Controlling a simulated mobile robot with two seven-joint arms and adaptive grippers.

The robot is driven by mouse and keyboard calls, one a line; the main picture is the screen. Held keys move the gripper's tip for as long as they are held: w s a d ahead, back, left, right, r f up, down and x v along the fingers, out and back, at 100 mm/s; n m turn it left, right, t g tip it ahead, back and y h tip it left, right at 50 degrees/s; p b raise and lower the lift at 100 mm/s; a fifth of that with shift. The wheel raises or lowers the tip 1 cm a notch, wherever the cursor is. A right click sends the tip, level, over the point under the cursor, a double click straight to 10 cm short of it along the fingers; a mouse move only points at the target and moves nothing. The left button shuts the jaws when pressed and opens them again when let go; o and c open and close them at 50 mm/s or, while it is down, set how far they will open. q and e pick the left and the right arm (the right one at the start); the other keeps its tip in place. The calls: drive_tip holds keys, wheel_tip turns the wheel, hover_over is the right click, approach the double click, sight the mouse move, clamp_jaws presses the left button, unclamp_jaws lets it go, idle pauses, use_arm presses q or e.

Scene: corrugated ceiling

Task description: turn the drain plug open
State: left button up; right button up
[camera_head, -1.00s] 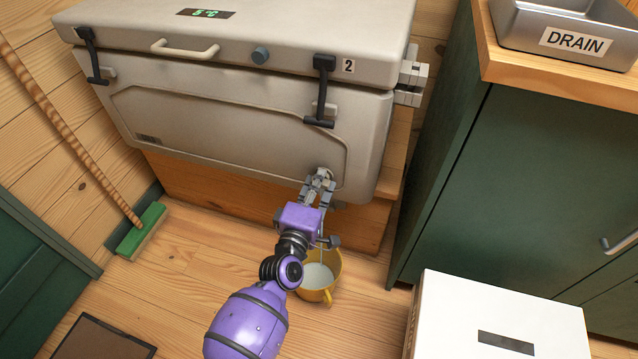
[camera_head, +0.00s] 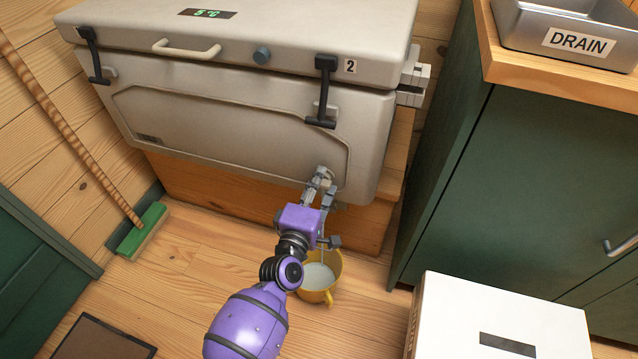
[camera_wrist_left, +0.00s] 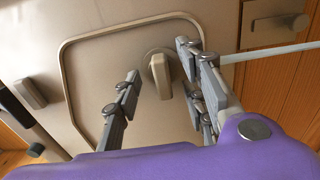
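The drain plug (camera_wrist_left: 160,76) is a beige knob low on the cooler's front. It sits between the two fingers of my left gripper (camera_wrist_left: 157,66) in the left wrist view, closer to the right-hand finger, with a clear gap to the other. The left gripper (camera_head: 326,186) is open. In the head view it reaches the cooler's lower right front, and its fingers partly hide the plug. The beige cooler (camera_head: 220,120) has its lid down. A pale thin stream (camera_wrist_left: 270,52) shows beside the gripper. My right gripper is out of view.
A yellow bucket (camera_head: 330,290) with pale liquid stands on the floor below, partly behind my arm. A white box (camera_head: 500,310) stands at the lower right, green cabinets (camera_head: 540,170) at right. A green broom (camera_head: 142,230) leans at left.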

use_arm(q)
drive_tip(key=shift+s, duration=0.15)
drive_tip(key=v, duration=1.1)
drive_tip(key=shift+s, duration=0.35)
drive_tip(key=shift+a, duration=0.15)
